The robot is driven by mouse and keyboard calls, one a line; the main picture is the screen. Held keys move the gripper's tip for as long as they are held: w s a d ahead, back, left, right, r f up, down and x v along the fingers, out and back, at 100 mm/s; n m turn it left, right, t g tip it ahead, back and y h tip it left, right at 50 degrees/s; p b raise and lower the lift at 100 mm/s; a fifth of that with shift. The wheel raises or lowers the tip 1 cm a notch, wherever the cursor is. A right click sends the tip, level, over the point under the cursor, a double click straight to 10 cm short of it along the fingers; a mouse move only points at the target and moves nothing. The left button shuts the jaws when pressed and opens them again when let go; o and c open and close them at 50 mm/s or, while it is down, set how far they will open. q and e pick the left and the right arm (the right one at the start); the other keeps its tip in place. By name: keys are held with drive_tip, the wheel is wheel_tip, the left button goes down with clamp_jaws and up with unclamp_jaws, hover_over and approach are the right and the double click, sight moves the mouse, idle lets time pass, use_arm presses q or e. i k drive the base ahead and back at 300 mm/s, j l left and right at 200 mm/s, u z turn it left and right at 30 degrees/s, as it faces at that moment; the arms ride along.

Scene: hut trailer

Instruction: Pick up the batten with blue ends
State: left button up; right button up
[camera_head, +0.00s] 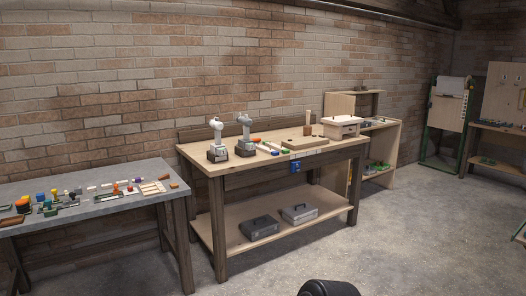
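I cannot make out a batten with blue ends for certain. Small thin pieces with pale, green and blue parts (273,149) lie on the wooden workbench (223,164), too small to tell apart. A small blue thing (295,167) shows at the front edge of this bench. Neither of my grippers is in view.
A grey table (100,207) with many small items stands left. A shelf unit (391,148) and green-framed board (447,113) stand right. Open concrete floor lies in front.

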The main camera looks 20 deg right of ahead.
sight(261, 147)
drive_tip(key=i+l+z, duration=0.9)
drive_tip(key=i+z, duration=0.45)
drive_tip(key=i, duration=0.25)
drive_tip(key=i+l, duration=0.1)
drive_tip(key=i, duration=0.5)
drive_tip(key=i+l+u, duration=0.1)
drive_tip(key=i, duration=0.45)
drive_tip(key=i+l, duration=0.15)
drive_tip(key=i, duration=0.45)
drive_tip(key=i+l+u, duration=0.1)
drive_tip(key=i, duration=0.5)
drive_tip(key=i+l+u, duration=0.25)
drive_tip(key=i+u, duration=0.15)
drive_tip(key=i+l+u, duration=0.35)
drive_tip(key=i+l, duration=0.1)
drive_tip(key=i, duration=0.1)
